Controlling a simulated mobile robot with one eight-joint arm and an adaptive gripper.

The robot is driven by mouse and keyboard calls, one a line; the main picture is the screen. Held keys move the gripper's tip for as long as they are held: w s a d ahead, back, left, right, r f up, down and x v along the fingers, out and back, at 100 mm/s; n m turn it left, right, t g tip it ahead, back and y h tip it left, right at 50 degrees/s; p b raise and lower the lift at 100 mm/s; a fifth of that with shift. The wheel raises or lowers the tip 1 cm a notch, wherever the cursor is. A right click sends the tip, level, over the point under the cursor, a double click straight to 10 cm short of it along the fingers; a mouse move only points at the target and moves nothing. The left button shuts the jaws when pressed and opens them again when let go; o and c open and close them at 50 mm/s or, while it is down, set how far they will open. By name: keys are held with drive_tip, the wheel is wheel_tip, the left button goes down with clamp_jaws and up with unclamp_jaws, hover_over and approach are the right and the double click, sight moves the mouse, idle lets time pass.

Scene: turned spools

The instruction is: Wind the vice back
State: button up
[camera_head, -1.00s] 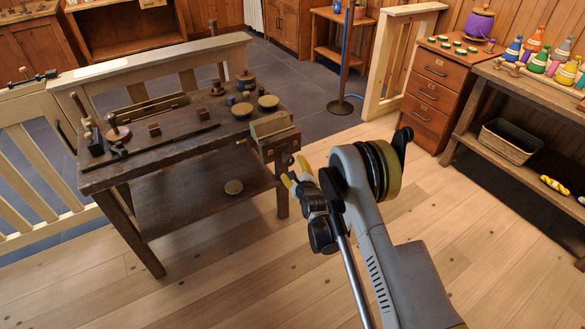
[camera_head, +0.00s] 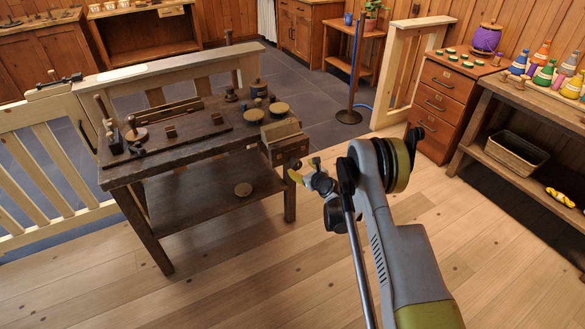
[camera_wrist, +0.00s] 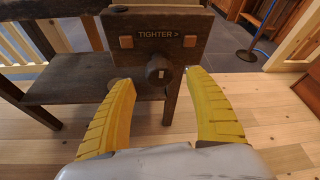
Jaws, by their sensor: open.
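The wooden vice (camera_head: 284,143) is fixed at the right end of the dark workbench (camera_head: 200,140). In the wrist view its face board (camera_wrist: 165,22) carries the label "TIGHTER >" and two square wooden pegs. Below the label is the dark round screw end (camera_wrist: 159,71), with a pale mark at its middle. My gripper (camera_wrist: 168,88) is open, its two yellow fingers spread to the left and right of the screw end, apart from it. In the head view my gripper (camera_head: 302,172) is just in front of and right of the vice.
Turned pieces, a tray and small tools lie on the bench top. A drawer cabinet (camera_head: 437,105) and a shelf with colourful spools (camera_head: 545,70) stand at the right. A pale gate (camera_head: 50,160) is at the left. The wood floor in front is clear.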

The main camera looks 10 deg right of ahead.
sight(298, 165)
drive_tip(key=b+x, duration=0.1)
drive_tip(key=x, duration=0.4)
drive_tip(key=shift+w, duration=0.1)
drive_tip(key=c, duration=1.2)
